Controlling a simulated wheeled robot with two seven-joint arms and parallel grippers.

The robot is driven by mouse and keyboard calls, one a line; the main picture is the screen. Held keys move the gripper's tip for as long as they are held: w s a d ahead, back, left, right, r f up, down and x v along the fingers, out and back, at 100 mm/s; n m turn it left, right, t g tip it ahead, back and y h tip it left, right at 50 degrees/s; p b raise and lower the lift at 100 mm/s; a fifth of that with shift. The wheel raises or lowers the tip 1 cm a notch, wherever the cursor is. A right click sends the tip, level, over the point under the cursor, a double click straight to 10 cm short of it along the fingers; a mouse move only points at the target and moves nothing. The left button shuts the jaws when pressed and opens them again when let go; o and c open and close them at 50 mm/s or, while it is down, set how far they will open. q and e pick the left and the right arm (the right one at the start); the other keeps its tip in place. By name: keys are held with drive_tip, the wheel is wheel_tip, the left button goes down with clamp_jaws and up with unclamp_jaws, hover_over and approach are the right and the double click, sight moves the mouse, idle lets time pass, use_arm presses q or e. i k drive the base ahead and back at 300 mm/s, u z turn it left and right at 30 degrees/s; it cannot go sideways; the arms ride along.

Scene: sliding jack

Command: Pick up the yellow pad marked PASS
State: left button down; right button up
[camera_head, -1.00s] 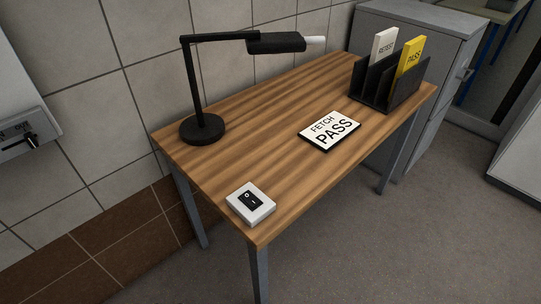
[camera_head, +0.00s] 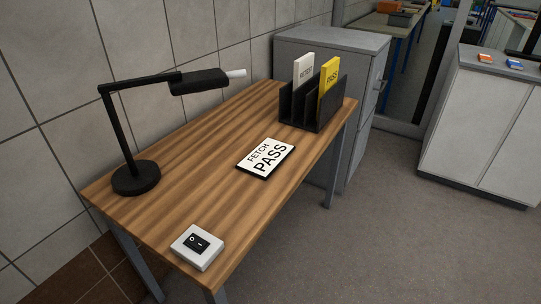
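The yellow pad marked PASS (camera_head: 329,77) stands upright in the right part of a black rack (camera_head: 330,110) at the far end of the wooden table. Its lower part is hidden by the rack's divider. A white pad marked RETEST (camera_head: 304,69) stands in the same rack, to the left of the yellow one. A white sign reading FETCH PASS (camera_head: 265,158) lies on the table in front of the rack. Neither of my grippers is in view.
A black desk lamp (camera_head: 135,178) stands at the table's left, and a white switch box (camera_head: 197,247) sits at the near corner. A grey cabinet (camera_head: 345,50) is behind the rack. Open floor (camera_head: 400,240) lies right of the wooden table (camera_head: 205,150).

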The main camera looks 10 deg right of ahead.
sight(329, 72)
drive_tip(key=k, duration=0.4)
drive_tip(key=z, duration=1.75)
drive_tip(key=i, duration=2.1)
drive_tip(key=u, duration=1.4)
drive_tip(key=i, duration=1.1)
drive_tip(key=u, duration=1.1)
